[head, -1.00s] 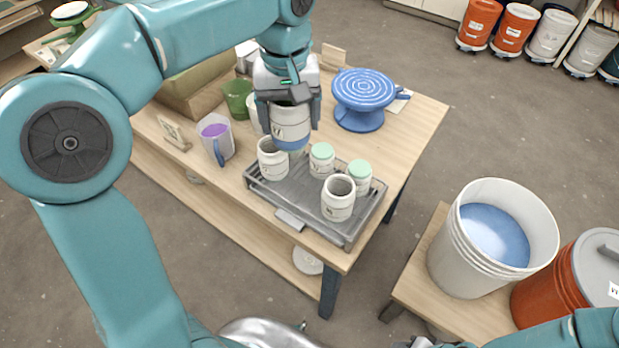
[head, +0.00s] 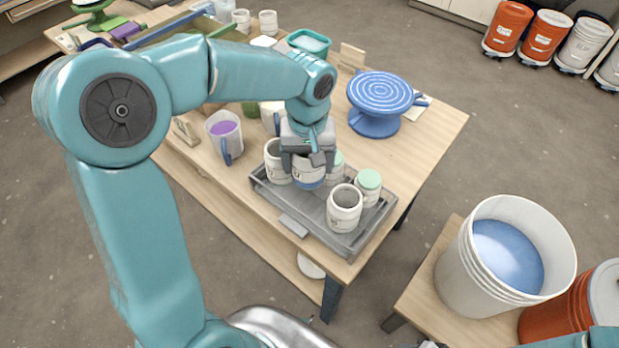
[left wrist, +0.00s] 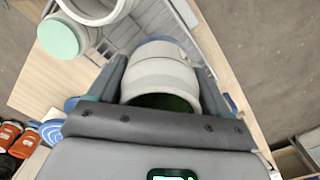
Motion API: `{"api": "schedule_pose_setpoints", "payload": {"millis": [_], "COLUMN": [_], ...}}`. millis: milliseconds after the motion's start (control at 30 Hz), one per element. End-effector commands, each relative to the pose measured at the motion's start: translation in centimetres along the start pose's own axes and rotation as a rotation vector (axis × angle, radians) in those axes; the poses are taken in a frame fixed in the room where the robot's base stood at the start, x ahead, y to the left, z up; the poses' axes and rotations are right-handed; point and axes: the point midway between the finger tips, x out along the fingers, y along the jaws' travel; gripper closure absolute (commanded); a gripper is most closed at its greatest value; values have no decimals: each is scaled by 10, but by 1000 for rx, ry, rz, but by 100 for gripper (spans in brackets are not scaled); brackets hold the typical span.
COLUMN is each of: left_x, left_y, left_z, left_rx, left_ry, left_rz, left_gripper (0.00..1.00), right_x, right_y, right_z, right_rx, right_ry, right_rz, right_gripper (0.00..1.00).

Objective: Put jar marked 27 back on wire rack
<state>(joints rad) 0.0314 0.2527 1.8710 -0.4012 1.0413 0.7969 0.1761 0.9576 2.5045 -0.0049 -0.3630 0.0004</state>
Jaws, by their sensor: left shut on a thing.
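My left gripper (head: 308,163) is shut on a white jar (head: 308,174) with a blue-dipped bottom. The held jar looks upright, low over the grey wire rack (head: 300,208) and its tray. I cannot tell whether its base touches the rack. Its mark is too small to read. In the left wrist view the held jar (left wrist: 162,75) sits between the fingers, its open mouth towards the palm. Open white jars stand at the rack's left (head: 277,165) and front (head: 344,210). Mint-lidded jars stand at its right (head: 368,190) and behind the held jar, partly hidden. My right gripper is not seen.
A blue banding wheel (head: 380,100) stands behind the rack. A pitcher with purple glaze (head: 224,135) is to its left. A white bucket of blue glaze (head: 505,255) and an orange bucket (head: 560,318) stand at the right. Rack space around the held jar is tight.

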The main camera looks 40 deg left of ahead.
Motion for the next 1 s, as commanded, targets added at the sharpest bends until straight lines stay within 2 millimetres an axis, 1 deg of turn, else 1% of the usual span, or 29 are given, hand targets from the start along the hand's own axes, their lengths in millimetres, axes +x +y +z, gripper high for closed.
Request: {"api": "schedule_pose_setpoints", "payload": {"millis": [33, 200, 333, 433, 500, 733, 867, 900, 933, 967, 1000], "left_x": [8, 24, 46, 59, 62, 63, 68, 66, 66, 66, 66], "left_y": [-1, 1, 0, 1, 2, 2, 2, 2, 2, 2, 2], "left_z": [0, -2, -2, -3, -3, -4, -4, -3, -3, -3, -3], "left_rx": [0, 0, -1, 0, 0, 0, 0, 0, 0, 0, 0], "left_ry": [-3, -1, -2, -2, 1, 2, 2, 1, 1, 1, 1], "left_rz": [-2, 0, -2, -1, 0, 1, 1, 1, 0, 0, 0], "left_gripper": [71, 71, 71, 71, 71, 71, 71, 12, 2, 0, 0], "right_x": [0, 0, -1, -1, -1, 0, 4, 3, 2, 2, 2], "right_y": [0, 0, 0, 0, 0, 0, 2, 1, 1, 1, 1], "right_z": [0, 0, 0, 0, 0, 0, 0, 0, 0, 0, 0], "right_rx": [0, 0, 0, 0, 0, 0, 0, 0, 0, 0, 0], "right_ry": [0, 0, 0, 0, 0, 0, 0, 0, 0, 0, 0], "right_rz": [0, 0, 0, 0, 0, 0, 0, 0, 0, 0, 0], "right_gripper": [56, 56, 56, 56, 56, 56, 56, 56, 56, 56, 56]}}
